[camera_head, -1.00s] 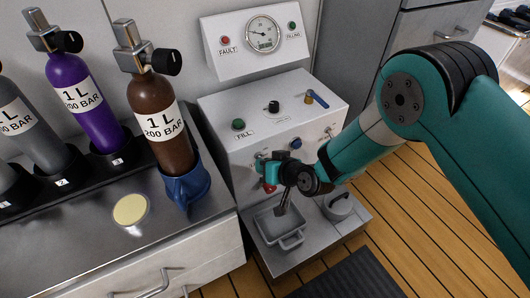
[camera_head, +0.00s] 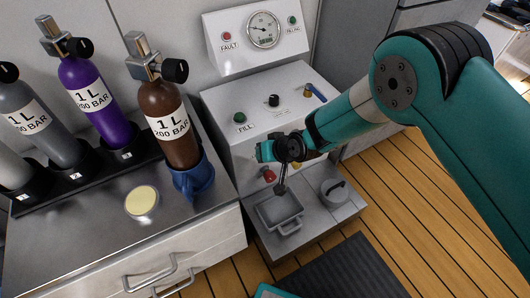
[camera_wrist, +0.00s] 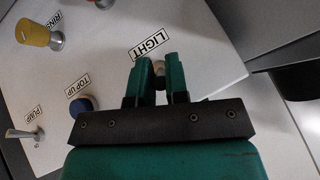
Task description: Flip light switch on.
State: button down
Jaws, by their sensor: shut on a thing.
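In the wrist view, the light switch is a small pale toggle (camera_wrist: 159,69) just below the LIGHT label (camera_wrist: 149,44) on the white panel. My gripper (camera_wrist: 161,78) has its two green fingers on either side of the toggle, closed on it. The switch's base and its exact tilt are mostly hidden by the fingers. In the head view, my gripper (camera_head: 259,152) is at the upper left of the fill panel's front face (camera_head: 238,160) and hides the switch there.
The wrist view shows a blue TOP UP button (camera_wrist: 84,103), a metal PUMP toggle (camera_wrist: 22,133) and a yellow knob (camera_wrist: 37,34) nearby. In the head view, a red knob (camera_head: 269,175) sits just below my gripper. A brown cylinder (camera_head: 174,125) stands left of the panel.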

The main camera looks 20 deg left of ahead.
jog(key=shift+w+d, duration=0.15)
jog(key=shift+w, duration=0.05)
jog(key=c, duration=1.2)
grip_release()
jog(key=shift+s, duration=0.1)
jog(key=p+v, duration=0.5)
jog(key=v, duration=1.2)
jog(key=shift+s+r+p, duration=0.1)
jog(key=shift+r+p, duration=0.05)
jog(key=shift+p, duration=0.15)
jog(key=shift+d+r, duration=0.1)
